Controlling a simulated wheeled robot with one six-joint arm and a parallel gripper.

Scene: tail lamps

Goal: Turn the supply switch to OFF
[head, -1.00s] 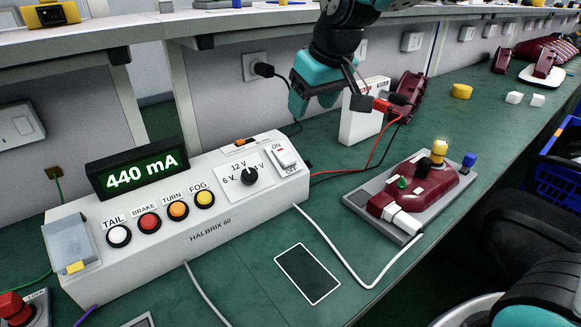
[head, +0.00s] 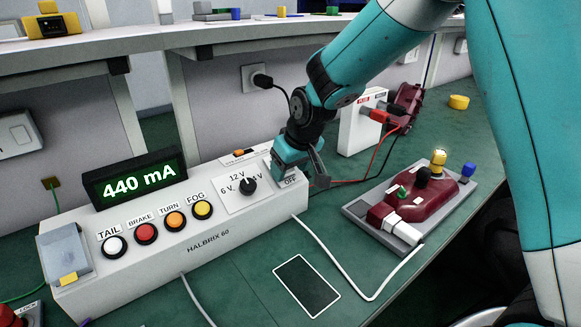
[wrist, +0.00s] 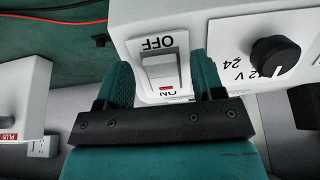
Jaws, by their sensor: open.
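The supply switch is a white rocker with ON and OFF labels on the right end of the white HALBRIX 60 supply (head: 215,237). In the head view my gripper (head: 291,178) covers the rocker, and only the OFF label (head: 290,181) shows. In the wrist view the switch (wrist: 161,72) appears upside down, with a red mark at its ON end. My open gripper (wrist: 163,80) has one teal finger on each side of the switch. I cannot tell whether either finger touches it. The display (head: 136,178) reads 440 mA.
A voltage knob (head: 248,186) sits beside the switch, with coloured buttons (head: 174,220) farther left. A tail lamp (head: 425,190) lies on a grey plate to the right, its yellow part bright. A white box (head: 361,125) with red and black leads stands behind.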

